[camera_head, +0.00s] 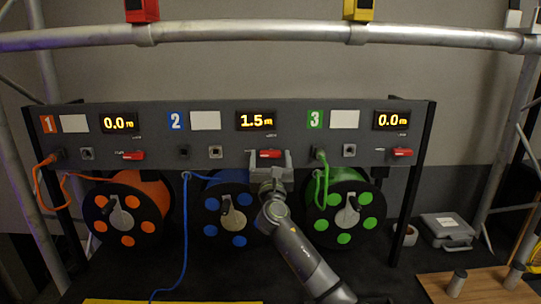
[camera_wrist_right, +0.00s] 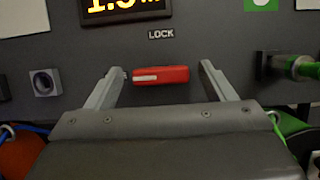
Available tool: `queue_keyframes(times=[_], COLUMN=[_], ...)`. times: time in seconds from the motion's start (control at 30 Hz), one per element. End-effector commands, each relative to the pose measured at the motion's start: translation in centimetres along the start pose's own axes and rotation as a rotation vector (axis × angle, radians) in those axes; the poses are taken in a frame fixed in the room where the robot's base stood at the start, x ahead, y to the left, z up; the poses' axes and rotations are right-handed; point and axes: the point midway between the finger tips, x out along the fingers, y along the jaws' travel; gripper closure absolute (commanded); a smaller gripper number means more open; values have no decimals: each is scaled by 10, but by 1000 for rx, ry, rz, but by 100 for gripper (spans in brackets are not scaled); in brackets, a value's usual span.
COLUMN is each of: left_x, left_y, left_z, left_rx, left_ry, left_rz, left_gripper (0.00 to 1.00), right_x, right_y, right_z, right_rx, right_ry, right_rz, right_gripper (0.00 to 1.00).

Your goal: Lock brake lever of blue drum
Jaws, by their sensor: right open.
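The blue drum (camera_head: 211,218) hangs under panel section 2, partly hidden behind my right arm. Its display (camera_head: 256,121) reads 1.5 m. Its red brake lever (camera_head: 269,154) lies about level on the panel; it also shows in the right wrist view (camera_wrist_right: 160,75), below the LOCK label (camera_wrist_right: 161,34). My right gripper (camera_head: 270,157) is at this lever. In the right wrist view its open fingers (camera_wrist_right: 164,72) stand on either side of the lever, the left one close to its left end, with a gap at the right. My left gripper is not in view.
An orange drum (camera_head: 103,216) and a green drum (camera_head: 320,217) flank the blue one, each with a red lever above. A blue cable (camera_head: 185,225) hangs down in front, left of my right arm. A wooden board (camera_head: 490,289) lies at the lower right.

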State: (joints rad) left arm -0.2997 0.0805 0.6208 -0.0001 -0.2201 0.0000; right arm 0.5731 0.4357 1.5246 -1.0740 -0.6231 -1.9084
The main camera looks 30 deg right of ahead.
Motion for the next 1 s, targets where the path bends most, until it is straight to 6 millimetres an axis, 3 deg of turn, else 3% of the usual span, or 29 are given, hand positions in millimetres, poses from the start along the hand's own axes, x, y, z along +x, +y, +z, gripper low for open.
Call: queue_keyframes(times=[0.4, 0.77, 1.0], left_x=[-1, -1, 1], left_y=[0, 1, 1], left_z=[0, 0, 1], left_rx=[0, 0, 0], left_ry=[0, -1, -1], left_rz=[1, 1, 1], left_gripper=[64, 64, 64], right_x=[8, 7, 7], right_y=[0, 0, 0], right_z=[0, 0, -1], right_rx=[0, 0, 21], right_ry=[1, 1, 1], right_rz=[0, 0, -8], right_gripper=[24, 68, 68])
